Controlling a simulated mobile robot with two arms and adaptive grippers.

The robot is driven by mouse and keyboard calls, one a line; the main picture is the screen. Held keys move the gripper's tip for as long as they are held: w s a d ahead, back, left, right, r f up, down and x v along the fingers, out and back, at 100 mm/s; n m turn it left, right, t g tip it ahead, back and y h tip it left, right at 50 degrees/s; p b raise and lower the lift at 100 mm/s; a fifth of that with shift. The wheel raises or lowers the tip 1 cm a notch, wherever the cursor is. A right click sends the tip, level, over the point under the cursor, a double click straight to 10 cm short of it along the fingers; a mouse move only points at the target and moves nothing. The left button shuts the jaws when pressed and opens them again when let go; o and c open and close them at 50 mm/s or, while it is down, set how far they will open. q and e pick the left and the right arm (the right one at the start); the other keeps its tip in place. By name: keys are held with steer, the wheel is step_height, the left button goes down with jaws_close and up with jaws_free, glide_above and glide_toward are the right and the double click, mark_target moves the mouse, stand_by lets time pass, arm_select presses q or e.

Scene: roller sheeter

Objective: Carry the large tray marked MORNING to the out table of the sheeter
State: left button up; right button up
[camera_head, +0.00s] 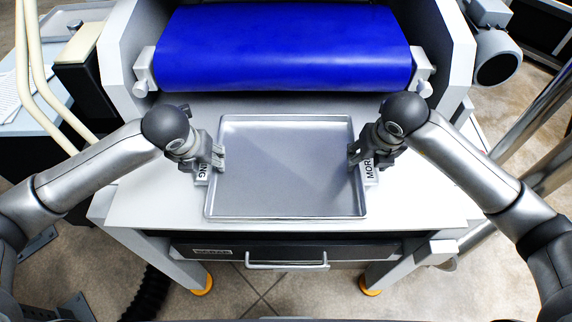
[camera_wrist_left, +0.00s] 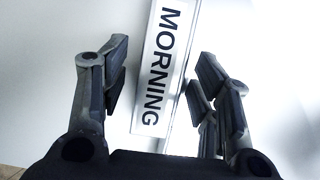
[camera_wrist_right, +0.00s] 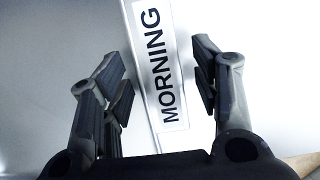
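The large grey metal tray (camera_head: 285,170) lies flat on the white table (camera_head: 150,197) in front of the blue roller. It looks empty. A MORNING label shows on its left rim in the left wrist view (camera_wrist_left: 162,65) and on its right rim in the right wrist view (camera_wrist_right: 157,65). My left gripper (camera_head: 217,158) is at the tray's left rim, its fingers open on either side of the rim. My right gripper (camera_head: 358,158) is at the right rim, its fingers also apart with the rim between them. Gaps show between the fingers and the rim in both wrist views.
The blue roller (camera_head: 285,45) of the sheeter spans the back between two grey side walls. A dark drawer with a metal handle (camera_head: 287,265) is under the table's front edge. Bare table surface lies on both sides of the tray.

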arm_select(q)
steer(key=shift+d+r, duration=0.1)
steer(key=shift+r, duration=0.15)
arm_select(e)
steer(key=shift+r, duration=0.15)
arm_select(q)
steer(key=v, duration=1.1)
steer(key=shift+s+r, duration=0.2)
arm_select(e)
steer(key=v, duration=1.1)
steer(key=shift+r, duration=0.35)
